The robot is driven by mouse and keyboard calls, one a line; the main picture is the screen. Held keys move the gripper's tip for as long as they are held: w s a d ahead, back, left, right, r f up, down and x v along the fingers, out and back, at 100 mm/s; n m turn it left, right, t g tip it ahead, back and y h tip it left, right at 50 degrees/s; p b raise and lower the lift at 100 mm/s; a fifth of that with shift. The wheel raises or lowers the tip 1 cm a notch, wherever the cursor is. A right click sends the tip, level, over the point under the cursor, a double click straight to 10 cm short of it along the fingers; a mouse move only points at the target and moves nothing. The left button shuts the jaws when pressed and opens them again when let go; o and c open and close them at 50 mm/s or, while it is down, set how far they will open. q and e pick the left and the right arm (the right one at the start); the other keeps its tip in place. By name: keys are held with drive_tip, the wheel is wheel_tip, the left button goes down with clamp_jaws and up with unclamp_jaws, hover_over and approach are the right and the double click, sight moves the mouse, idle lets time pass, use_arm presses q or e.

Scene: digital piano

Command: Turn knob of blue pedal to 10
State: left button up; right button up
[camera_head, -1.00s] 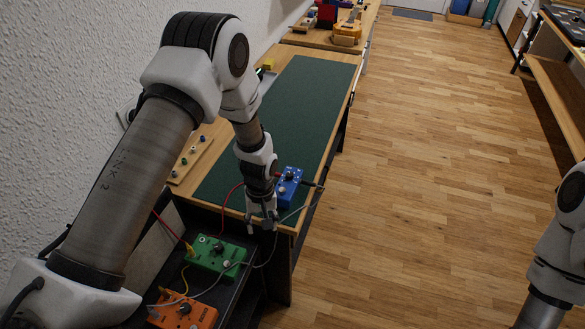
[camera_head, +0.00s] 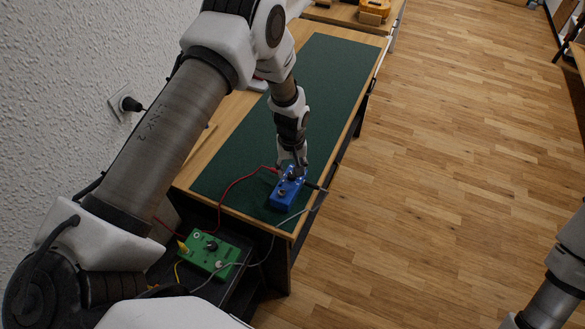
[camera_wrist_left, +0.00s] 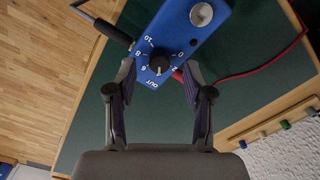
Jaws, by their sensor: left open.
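The blue pedal (camera_head: 286,194) lies on the green mat near the table's front edge. In the left wrist view the blue pedal (camera_wrist_left: 205,38) shows a black knob (camera_wrist_left: 159,63), a printed scale up to 10, and a round metal switch. The knob's white mark seems to point down, between the 2 and the 6. My left gripper (camera_head: 290,168) is over the knob end of the pedal. In the left wrist view my left gripper (camera_wrist_left: 159,70) is open, with one fingertip on each side of the knob and gaps to it. My right gripper is out of view.
A red cable (camera_head: 229,187) and a dark plug (camera_head: 312,186) join the blue pedal's sides. A green pedal (camera_head: 209,254) sits on a lower shelf in front. The green mat (camera_head: 325,75) is bare behind the gripper. Wooden floor lies to the right.

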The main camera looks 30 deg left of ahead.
use_arm(q)
drive_tip(key=shift+w+f, duration=0.2)
drive_tip(key=shift+f, duration=0.85)
drive_tip(key=shift+s, duration=0.15)
drive_tip(key=shift+r, duration=0.1)
drive_tip(key=shift+c, duration=1.1)
clamp_jaws()
